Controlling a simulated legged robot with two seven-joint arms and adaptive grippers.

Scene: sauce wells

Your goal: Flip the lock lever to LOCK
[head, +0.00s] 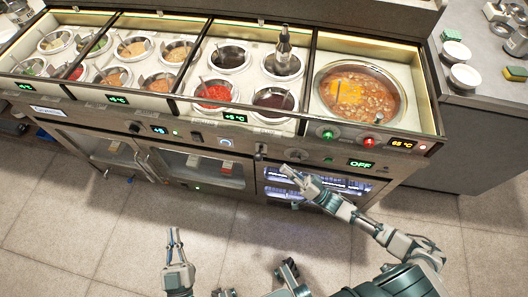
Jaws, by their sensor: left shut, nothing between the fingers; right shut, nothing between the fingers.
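A small lever-like fitting (260,152), which looks like the lock lever, is on the front panel of the steel sauce counter (175,133). Its label and exact position are too small to read. My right gripper (288,172) is shut and empty, a little to the right of and below that fitting in the picture. It is in front of the lit lower compartment, and I cannot tell whether it touches anything. My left gripper (174,236) is shut and empty, low over the floor and apart from the counter.
A round pot of bean stew (387,97) sits at the counter's right end. Green (328,134) and red (369,142) knobs and an OFF display (361,163) are on the panel. Glass doors (213,168) are below. The tiled floor (90,235) at left is clear.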

